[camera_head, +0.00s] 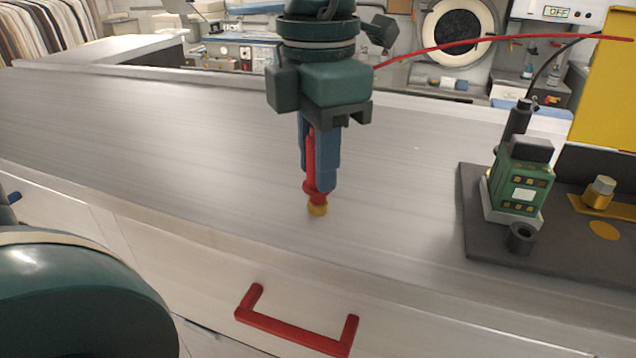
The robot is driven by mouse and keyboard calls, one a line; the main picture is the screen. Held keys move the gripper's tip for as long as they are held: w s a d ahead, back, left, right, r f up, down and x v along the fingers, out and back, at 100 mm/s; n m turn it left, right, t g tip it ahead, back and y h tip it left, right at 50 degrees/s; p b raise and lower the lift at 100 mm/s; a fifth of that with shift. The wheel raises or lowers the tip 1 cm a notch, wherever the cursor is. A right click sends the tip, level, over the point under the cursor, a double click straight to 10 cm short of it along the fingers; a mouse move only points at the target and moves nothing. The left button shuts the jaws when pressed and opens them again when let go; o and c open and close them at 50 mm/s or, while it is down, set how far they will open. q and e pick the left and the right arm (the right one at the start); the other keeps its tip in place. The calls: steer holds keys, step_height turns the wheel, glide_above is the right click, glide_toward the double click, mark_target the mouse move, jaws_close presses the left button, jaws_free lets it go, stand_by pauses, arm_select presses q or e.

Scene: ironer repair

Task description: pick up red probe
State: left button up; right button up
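The red probe (311,168) hangs upright, brass tip down, in the middle of the view. My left gripper (320,182) points straight down, and its blue fingers are closed around the probe's red body. The fingers hide part of the probe. The brass tip is just over the metal worktop; I cannot tell whether it touches. A red cable (480,40) runs from behind the gripper to the right, towards a yellow case (606,95). My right gripper is not in view.
A dark mat (480,240) at the right bears a green relay-like block (522,185) and brass terminals. A black probe-like rod (517,120) stands behind the block. The metal worktop (160,120) is clear on the left. A red drawer handle (295,333) is in front.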

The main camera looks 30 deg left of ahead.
arm_select(q)
jaws_close()
steer(key=shift+r, duration=0.15)
step_height(320, 180, up, 10)
steer(key=shift+f, duration=0.1)
stand_by(0.3)
